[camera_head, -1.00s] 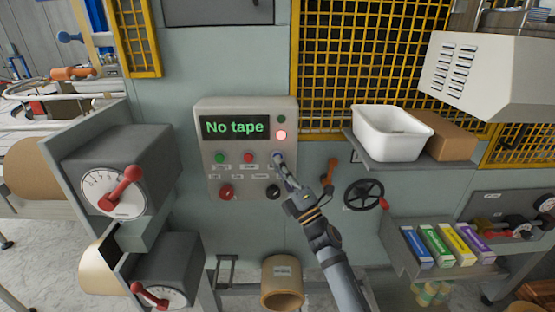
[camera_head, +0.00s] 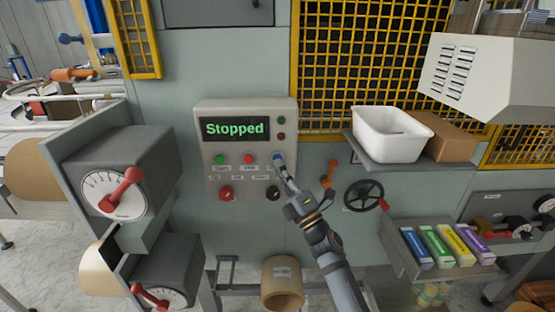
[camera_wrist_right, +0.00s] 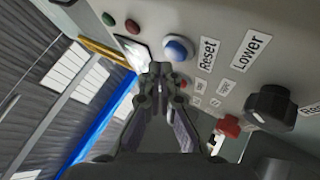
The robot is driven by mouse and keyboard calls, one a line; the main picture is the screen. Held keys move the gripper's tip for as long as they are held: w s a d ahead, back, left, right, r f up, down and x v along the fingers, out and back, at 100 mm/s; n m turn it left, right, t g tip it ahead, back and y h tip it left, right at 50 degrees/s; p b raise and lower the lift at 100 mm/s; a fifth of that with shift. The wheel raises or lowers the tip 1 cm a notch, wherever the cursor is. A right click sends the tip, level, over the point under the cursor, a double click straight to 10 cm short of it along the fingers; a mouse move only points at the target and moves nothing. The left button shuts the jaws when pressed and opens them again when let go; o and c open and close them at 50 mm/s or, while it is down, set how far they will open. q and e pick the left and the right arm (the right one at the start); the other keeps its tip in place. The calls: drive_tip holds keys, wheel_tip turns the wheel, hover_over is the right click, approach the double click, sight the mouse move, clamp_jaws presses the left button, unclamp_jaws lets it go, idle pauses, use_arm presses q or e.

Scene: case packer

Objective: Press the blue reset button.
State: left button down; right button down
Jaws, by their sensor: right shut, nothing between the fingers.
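The blue reset button (camera_head: 278,158) is on the right of the grey control panel (camera_head: 207,150). It shows as a blue dome in a pale ring in the right wrist view (camera_wrist_right: 178,48), beside a "Reset" label (camera_wrist_right: 208,54). My right gripper (camera_head: 284,170) is shut and empty, its tips just below the button in the head view. In the right wrist view its fingertips (camera_wrist_right: 160,70) are close to the button, with the dome in sight; I cannot tell the exact gap. The panel's display (camera_head: 234,129) reads "Stopped". My left gripper is not in view.
Green (camera_head: 220,159) and red (camera_head: 248,159) buttons are left of the blue one. A red knob (camera_head: 226,193) and a black knob (camera_head: 273,193) are below. An orange handle (camera_head: 328,174) and a black handwheel (camera_head: 363,196) are to the right.

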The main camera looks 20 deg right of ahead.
drive_tip(key=shift+s, duration=0.15)
drive_tip(key=s, duration=0.2)
drive_tip(key=s+a+p, duration=0.1)
drive_tip(key=s, duration=0.1)
drive_tip(key=shift+s+a, duration=0.2)
drive_tip(key=shift+s, duration=0.15)
idle(0.6)
